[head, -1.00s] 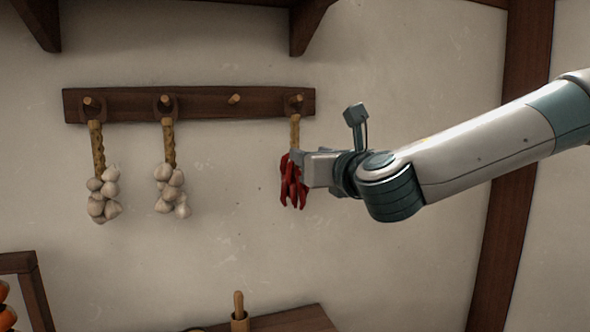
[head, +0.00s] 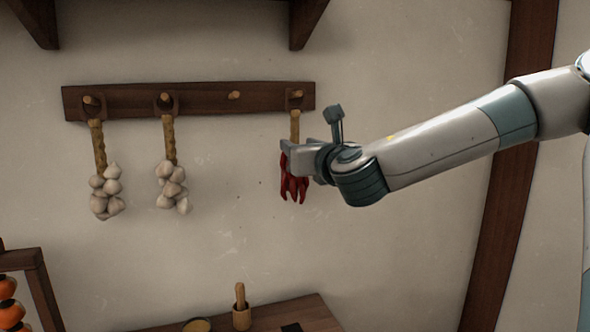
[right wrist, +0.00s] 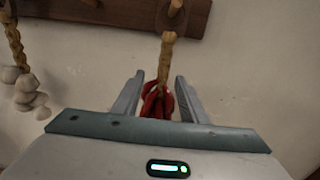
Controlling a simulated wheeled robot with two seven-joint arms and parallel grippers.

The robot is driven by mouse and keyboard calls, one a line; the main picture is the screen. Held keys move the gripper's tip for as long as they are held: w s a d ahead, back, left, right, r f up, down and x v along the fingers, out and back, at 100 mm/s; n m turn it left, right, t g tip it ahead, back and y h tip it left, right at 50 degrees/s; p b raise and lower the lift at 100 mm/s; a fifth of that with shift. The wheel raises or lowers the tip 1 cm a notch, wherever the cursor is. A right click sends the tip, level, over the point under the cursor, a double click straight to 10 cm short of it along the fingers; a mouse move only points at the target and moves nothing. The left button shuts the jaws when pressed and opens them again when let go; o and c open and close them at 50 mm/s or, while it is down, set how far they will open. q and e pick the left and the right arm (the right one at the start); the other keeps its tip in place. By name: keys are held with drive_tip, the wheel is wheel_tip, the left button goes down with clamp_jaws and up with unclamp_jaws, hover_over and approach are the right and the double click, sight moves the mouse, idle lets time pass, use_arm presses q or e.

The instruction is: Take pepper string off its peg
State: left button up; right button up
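The pepper string (head: 294,185), red peppers under a tan braided cord, hangs from the rightmost peg (head: 297,94) of the dark wooden rail (head: 200,101). My right gripper (head: 285,148) is at the top of the peppers, where the cord meets them. In the right wrist view the pepper string (right wrist: 164,60) runs between the two fingers (right wrist: 158,98). The fingers are apart, with a gap on each side of the cord and peppers. The lower peppers are hidden there by the gripper body. My left gripper is not in view.
Two garlic strings (head: 107,190) (head: 172,185) hang from the pegs on the left, and one peg (head: 234,95) between is bare. A shelf (head: 180,6) is above. Below stand a table (head: 300,312) and a wooden cup with a pestle (head: 241,312).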

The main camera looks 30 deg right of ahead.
sight(297, 139)
drive_tip(key=shift+w+d+r+p, duration=0.15)
drive_tip(key=shift+w+d+p, duration=0.05)
drive_tip(key=shift+w+p, duration=0.2)
drive_tip(key=p+x, duration=0.2)
drive_tip(key=x, duration=0.1)
drive_tip(key=shift+w+d+r+p, duration=0.1)
drive_tip(key=shift+d+r+p, duration=0.05)
drive_tip(key=shift+d+p, duration=0.2)
drive_tip(key=shift+w, duration=0.55)
clamp_jaws()
